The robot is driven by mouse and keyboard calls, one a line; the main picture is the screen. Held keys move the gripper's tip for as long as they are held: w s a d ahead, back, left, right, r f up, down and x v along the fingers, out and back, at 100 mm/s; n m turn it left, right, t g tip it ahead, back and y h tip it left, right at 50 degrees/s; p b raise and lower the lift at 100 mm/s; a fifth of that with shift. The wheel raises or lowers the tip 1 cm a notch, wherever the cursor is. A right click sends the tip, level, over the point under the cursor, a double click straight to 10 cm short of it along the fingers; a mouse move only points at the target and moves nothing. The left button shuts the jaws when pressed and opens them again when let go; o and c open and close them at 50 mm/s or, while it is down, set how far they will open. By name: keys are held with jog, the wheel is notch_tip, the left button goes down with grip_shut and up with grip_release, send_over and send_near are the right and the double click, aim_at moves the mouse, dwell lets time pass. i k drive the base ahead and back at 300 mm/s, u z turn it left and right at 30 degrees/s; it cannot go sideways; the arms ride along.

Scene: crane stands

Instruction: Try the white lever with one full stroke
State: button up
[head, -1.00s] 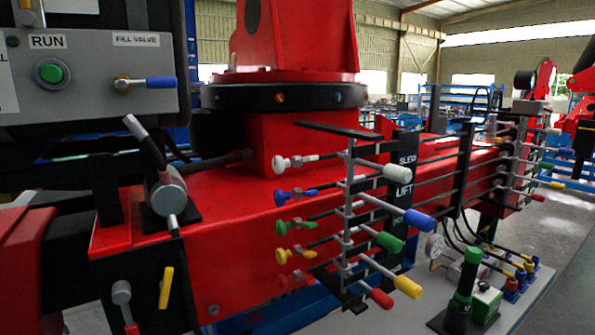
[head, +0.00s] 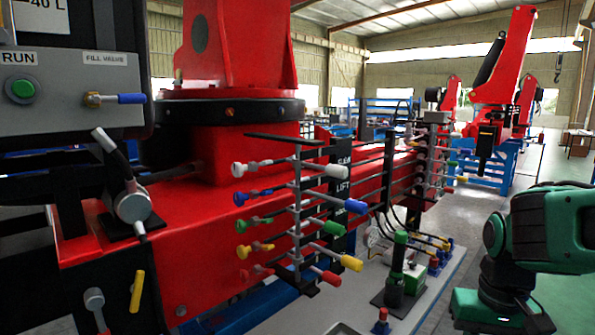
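The white lever is in the head view, at the top of the near lever bank on the red crane stand. A white knob (head: 239,169) is on the left side at about the same height. Blue (head: 355,206), green (head: 333,228), yellow (head: 350,263) and red (head: 331,278) grips lie below the white one. Nothing touches the white grip. My gripper is not in view; only green and black links of my arm show at the right edge, apart from the levers.
A green-handled pump (head: 397,265) stands on the grey bench below the levers. A second lever bank (head: 435,150) is farther back. A grey panel (head: 75,95) with a green button is at left. Open floor lies at the right.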

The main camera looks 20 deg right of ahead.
aim_at(340, 172)
jog(key=z, duration=1.55)
jog(key=k, duration=0.4)
jog(key=u, duration=2.4)
